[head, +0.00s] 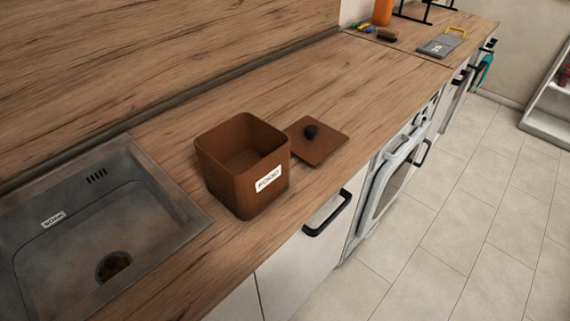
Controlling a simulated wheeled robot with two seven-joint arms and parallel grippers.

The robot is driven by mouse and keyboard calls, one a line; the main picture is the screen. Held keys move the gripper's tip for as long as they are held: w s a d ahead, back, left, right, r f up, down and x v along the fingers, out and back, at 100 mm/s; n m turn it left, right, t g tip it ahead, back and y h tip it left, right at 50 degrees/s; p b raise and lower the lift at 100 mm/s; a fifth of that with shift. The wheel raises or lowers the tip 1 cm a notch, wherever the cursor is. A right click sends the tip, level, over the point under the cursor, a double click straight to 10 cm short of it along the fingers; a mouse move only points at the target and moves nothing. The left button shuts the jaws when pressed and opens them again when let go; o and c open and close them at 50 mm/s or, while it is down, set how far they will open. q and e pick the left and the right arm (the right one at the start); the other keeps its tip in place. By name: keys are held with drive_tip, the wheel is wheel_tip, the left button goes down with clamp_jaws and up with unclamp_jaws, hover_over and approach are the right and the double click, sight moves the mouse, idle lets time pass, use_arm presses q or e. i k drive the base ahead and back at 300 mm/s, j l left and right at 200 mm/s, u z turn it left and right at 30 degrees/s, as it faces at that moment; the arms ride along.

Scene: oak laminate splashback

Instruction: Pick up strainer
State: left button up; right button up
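A dark round drain opening (113,267) sits in the floor of the grey metal sink (150,205) at the lower left of the head view. Something small and brownish yellow shows inside it. I cannot tell whether a strainer is seated there, and I see no other clear strainer in view. Neither of my grippers shows in the head view.
A brown open box (222,187) with a white label stands on the wooden counter (225,85) right of the sink. Its square lid (325,150) with a dark knob lies beside it. An oven (390,172) and tiled floor (445,215) are at right.

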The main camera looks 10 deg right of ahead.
sight(115, 262)
drive_tip(key=u, duration=1.2)
